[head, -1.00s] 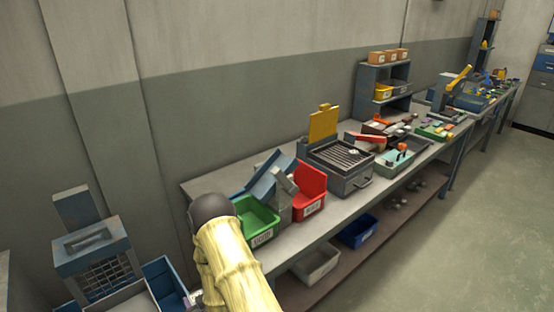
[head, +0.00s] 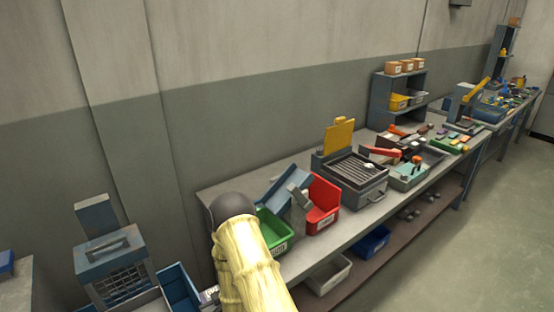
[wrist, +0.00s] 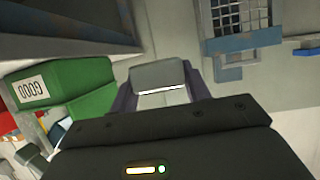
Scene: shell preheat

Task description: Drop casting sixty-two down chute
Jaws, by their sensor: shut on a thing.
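My gripper (wrist: 161,90) is shut on a grey block-like casting (wrist: 158,74) in the wrist view, with dark fingers on both sides of it. A thin white line crosses the casting; no number is readable. In the head view my yellow-sleeved arm hides most of the gripper and the casting. A blue sloped chute (head: 270,190) stands on the bench between a green bin (head: 277,240) and a red bin (head: 325,194). The green bin, labelled GOOD, also shows at the left of the wrist view (wrist: 85,84). My gripper is apart from it.
A grey-blue machine with a mesh front (head: 122,283) and a blue bin (head: 178,288) stand at lower left. A grilled heater box (head: 350,178) with a yellow plate is right of the red bin. White (head: 330,274) and blue (head: 371,242) bins sit on the lower shelf.

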